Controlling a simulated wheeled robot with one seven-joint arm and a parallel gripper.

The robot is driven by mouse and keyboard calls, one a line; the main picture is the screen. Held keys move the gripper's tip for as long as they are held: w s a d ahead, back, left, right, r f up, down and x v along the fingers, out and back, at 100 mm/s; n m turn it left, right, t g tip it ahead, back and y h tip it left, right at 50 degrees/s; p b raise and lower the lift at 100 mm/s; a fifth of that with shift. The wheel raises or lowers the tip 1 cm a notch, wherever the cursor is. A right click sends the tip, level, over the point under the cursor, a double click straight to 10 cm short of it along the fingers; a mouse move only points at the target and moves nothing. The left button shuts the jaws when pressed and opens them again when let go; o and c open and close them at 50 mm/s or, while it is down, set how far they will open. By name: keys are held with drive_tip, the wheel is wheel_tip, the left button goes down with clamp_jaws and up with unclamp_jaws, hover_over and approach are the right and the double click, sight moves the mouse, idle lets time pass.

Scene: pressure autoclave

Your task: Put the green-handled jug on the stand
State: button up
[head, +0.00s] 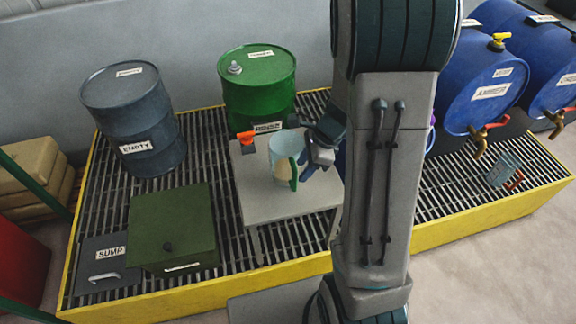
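The green-handled jug (284,152) is a clear, bluish cup with pale contents in its lower part. Its green handle (293,176) faces the lower right, towards my gripper. The jug appears upright over the flat grey stand (285,207); I cannot tell whether its base touches the top. My gripper (304,169) is at the right of the jug, with its fingers close to the handle. The view is too small to show whether the fingers are closed on the handle. My arm hides the right side of the stand.
A green drum (257,88) stands behind the stand, an orange-topped item (246,139) at its back left. A grey EMPTY drum (133,118) and green box (172,228) are left. Blue drums with taps (490,85) and a red-handled jug (503,170) are right. Yellow edging (470,221) borders the grating.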

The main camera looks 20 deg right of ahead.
hover_over(296, 190)
drive_tip(key=f, duration=0.4)
drive_tip(key=shift+w+d+f+b, duration=0.2)
drive_tip(key=shift+w+f+b, duration=0.05)
drive_tip(key=shift+w+b, duration=0.1)
clamp_jaws()
